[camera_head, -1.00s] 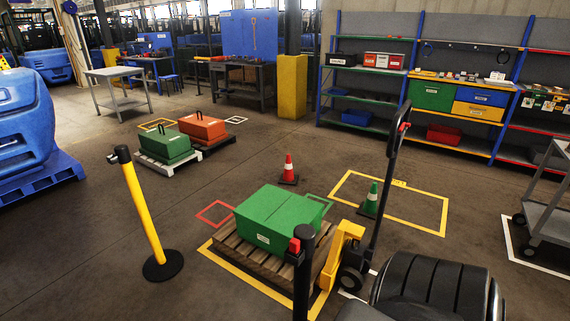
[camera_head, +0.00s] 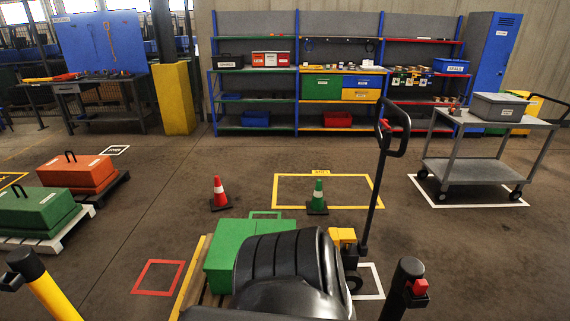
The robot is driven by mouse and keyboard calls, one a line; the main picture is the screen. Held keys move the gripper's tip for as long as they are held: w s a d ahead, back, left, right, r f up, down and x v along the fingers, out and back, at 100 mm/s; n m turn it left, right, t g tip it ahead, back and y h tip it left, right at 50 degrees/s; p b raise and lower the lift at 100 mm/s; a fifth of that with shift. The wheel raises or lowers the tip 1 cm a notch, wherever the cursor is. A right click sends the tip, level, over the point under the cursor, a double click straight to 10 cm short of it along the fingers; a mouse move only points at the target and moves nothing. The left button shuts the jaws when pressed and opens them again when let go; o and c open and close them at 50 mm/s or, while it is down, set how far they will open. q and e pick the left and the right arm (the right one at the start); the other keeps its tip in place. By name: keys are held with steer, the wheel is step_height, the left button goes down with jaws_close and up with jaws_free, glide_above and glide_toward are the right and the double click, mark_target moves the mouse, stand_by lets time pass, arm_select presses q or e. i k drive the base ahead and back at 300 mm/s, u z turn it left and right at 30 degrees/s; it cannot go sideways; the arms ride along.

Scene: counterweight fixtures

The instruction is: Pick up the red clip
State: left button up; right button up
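A small red piece, which looks like the red clip (camera_head: 420,287), sits on the right side of a black post (camera_head: 402,293) in the near foreground, just below the post's rounded top. The lower part of the post is cut off by the picture's bottom edge. How the clip is fixed to the post is too small to tell. Neither of my grippers can be made out in this view.
A black ribbed shape (camera_head: 285,270) partly hides the green crate (camera_head: 228,245) on the pallet. A pallet jack handle (camera_head: 383,165) rises behind. A yellow post (camera_head: 52,298) stands at the near left. A grey cart (camera_head: 481,172) stands right; floor before it is clear.

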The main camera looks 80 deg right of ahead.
mark_target(420, 286)
steer(key=i, duration=1.1)
steer(key=z, duration=5.9)
